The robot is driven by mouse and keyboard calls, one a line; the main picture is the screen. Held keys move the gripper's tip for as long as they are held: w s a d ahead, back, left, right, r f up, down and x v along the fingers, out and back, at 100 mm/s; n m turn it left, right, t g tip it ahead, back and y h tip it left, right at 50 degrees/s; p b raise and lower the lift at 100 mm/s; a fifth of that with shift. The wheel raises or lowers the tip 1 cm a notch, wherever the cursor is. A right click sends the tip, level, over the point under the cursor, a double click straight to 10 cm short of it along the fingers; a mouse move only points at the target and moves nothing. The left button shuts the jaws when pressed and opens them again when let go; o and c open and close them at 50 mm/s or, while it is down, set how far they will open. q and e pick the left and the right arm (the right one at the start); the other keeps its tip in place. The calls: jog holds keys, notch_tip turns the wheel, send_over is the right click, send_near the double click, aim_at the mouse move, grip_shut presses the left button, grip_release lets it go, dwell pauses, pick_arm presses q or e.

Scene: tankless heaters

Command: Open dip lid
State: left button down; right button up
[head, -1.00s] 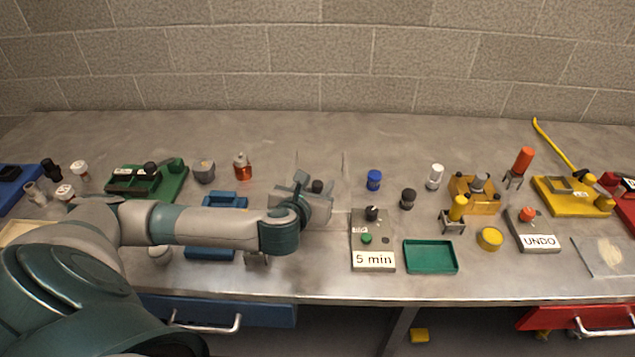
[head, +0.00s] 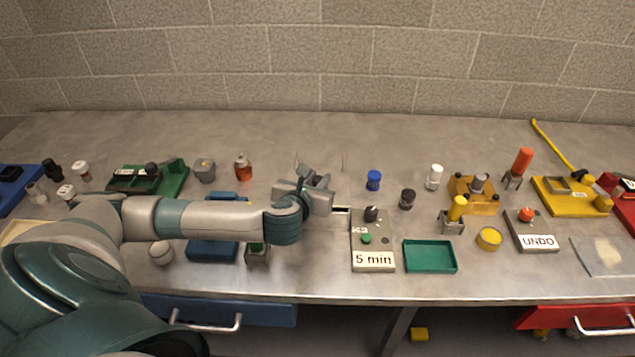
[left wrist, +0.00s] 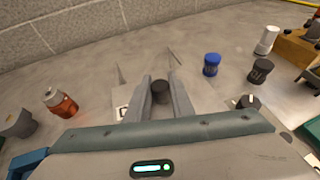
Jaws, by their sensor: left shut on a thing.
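My left gripper (head: 318,180) reaches over the middle of the table and is shut on a small black knob (left wrist: 160,91), which shows between the two fingers in the left wrist view. The knob appears to be the lid's handle; the lid itself is hidden or too clear to make out, so its tilt cannot be told. Part of a pale box (head: 341,216) shows just below the gripper, beside the 5 min panel (head: 373,240). Its pale edge also shows left of the fingers in the left wrist view (left wrist: 121,113). My right gripper is out of view.
A green tray (head: 430,256) lies right of the panel. The table behind is clear.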

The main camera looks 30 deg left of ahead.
pick_arm(q)
jog(key=w+a+p, duration=0.1)
jog(key=w+a, duration=0.4)
jog(key=w, duration=0.3)
jog(key=shift+p, duration=0.4)
jog(key=c, duration=1.5)
grip_release()
jog(key=shift+c, duration=0.2)
jog(key=shift+d, duration=0.1)
jog(key=b+v, duration=0.3)
jog(key=v, duration=1.4)
jog(key=shift+s+r, duration=0.15)
